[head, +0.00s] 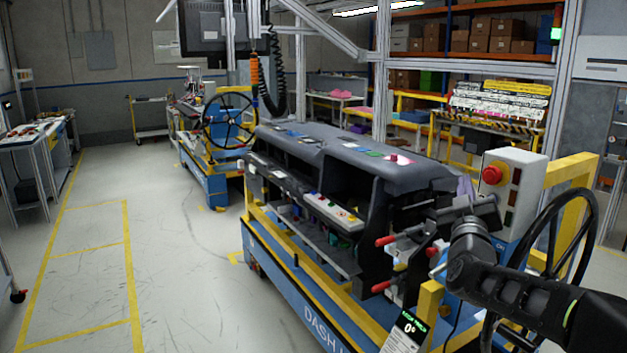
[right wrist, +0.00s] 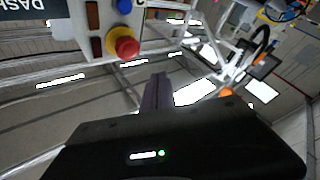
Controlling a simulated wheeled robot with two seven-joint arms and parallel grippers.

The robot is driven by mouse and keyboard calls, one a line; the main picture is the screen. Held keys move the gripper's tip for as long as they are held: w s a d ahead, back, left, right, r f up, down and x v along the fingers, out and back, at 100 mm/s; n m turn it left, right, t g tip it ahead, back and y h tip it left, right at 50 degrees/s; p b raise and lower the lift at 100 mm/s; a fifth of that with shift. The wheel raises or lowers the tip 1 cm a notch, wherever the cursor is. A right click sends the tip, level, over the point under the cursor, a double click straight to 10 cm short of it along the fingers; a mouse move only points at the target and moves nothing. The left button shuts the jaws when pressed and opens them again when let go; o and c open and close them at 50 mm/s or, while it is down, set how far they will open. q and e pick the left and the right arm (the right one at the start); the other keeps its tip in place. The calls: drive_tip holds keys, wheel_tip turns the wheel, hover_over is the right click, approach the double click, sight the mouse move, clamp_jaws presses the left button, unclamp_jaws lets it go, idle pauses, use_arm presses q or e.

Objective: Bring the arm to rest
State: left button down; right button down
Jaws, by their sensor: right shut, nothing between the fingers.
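My right arm comes in from the lower right of the head view. Its gripper (head: 466,188) is raised beside the right end of the dark dashboard module (head: 345,160), in front of the control box with a red button (head: 493,174). In the right wrist view the narrow purple-grey fingers (right wrist: 157,92) are together, with nothing between them. They point up past the control box (right wrist: 95,38) and look clear of it. My left gripper is not in view.
The module sits on a blue and yellow cart (head: 290,285). Red-handled clamps (head: 386,240) and a black handwheel (head: 560,235) are close to my right arm. A second cart with a wheel (head: 229,121) stands behind. The floor at left (head: 180,270) is clear.

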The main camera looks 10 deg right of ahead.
drive_tip(key=w+a+f+m+g+y, duration=0.1)
drive_tip(key=w+a+f+y, duration=0.15)
drive_tip(key=a+f, duration=0.45)
drive_tip(key=w+a+f+m+g+y, duration=0.1)
drive_tip(key=a+f+y, duration=0.25)
drive_tip(key=f, duration=0.75)
drive_tip(key=s+a+f+g+y, duration=0.25)
drive_tip(key=a+f, duration=0.35)
drive_tip(key=f, duration=0.6)
drive_tip(key=s+a+f+g+y, duration=0.2)
drive_tip(key=s+a+f+g, duration=0.15)
drive_tip(key=a+f, duration=0.6)
drive_tip(key=s+a+f+g+y, duration=0.1)
drive_tip(key=s+a+f+g, duration=0.15)
drive_tip(key=s+f, duration=0.45)
drive_tip(key=s+a+f+g+y, duration=0.1)
drive_tip(key=s+a+f+g, duration=0.15)
drive_tip(key=s+f, duration=0.55)
drive_tip(key=s+a+f+g, duration=0.1)
drive_tip(key=s+a+f, duration=0.2)
drive_tip(key=s, duration=0.3)
drive_tip(key=s+a+f+g+y, duration=0.1)
drive_tip(key=s+a+f+g, duration=0.1)
drive_tip(key=s+f, duration=0.3)
drive_tip(key=s+a+f+g+y, duration=0.1)
drive_tip(key=s+a+f+g, duration=0.1)
drive_tip(key=s, duration=0.5)
drive_tip(key=shift+s+a+f+n, duration=0.15)
drive_tip(key=shift+a+f+n, duration=0.15)
drive_tip(key=shift+a+f, duration=0.65)
